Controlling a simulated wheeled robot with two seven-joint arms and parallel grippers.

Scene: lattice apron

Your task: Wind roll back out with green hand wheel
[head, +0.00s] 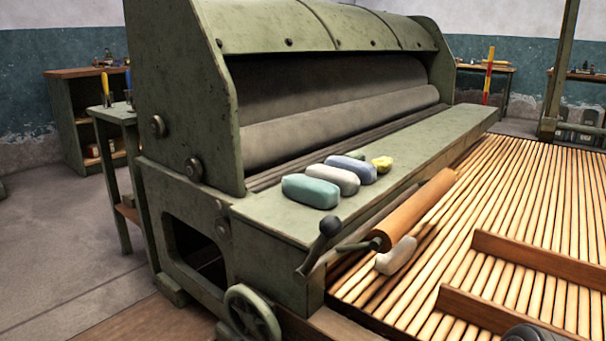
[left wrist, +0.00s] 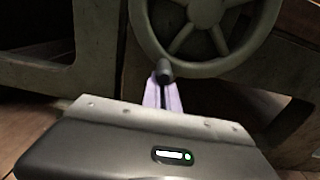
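The green hand wheel (head: 252,314) is on the near end of the green machine, low at the bottom edge of the head view. In the left wrist view the wheel (left wrist: 207,42) fills the top, spokes and rim facing me. A dark knob (left wrist: 165,71) stands at its lower rim. My left gripper (left wrist: 163,90) has its pale fingers close together on either side of this knob, with a narrow dark gap between them. The orange-brown roll (head: 415,212) lies over the slatted bed in front of the machine's ledge. My right gripper is not in view.
A dark ball-ended crank lever (head: 329,228) sticks up at the ledge's near corner. Several wrapped blocks (head: 311,191) lie on the ledge, and a whitish one (head: 396,256) lies on the slatted bed (head: 500,215) below the roll. The floor at left is clear.

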